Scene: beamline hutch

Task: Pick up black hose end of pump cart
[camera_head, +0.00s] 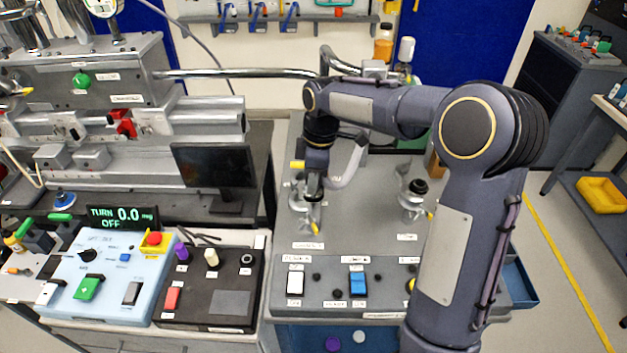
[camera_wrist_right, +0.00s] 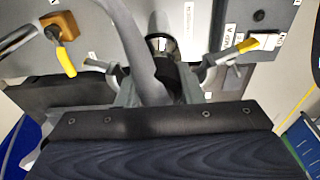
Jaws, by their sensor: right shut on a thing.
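The pump cart (camera_head: 345,232) stands in the middle of the head view, with a grey top and a labelled control panel. A pale grey hose (camera_head: 350,165) bends down beside my right gripper (camera_head: 316,178). In the right wrist view the hose (camera_wrist_right: 143,50) runs down to its black end (camera_wrist_right: 168,77) between the fingers of my right gripper (camera_wrist_right: 163,86), which is shut on it. My gripper is over the cart's left part, by a metal fitting with a yellow handle. The arm hides part of the cart. My left gripper is out of view.
A second metal fitting (camera_head: 412,203) stands on the cart's right side. A metal pipe (camera_head: 240,73) runs behind the gripper from the grey apparatus. A monitor (camera_head: 214,165) and two control boxes are at left. Floor is open at right, near a cabinet (camera_head: 560,90).

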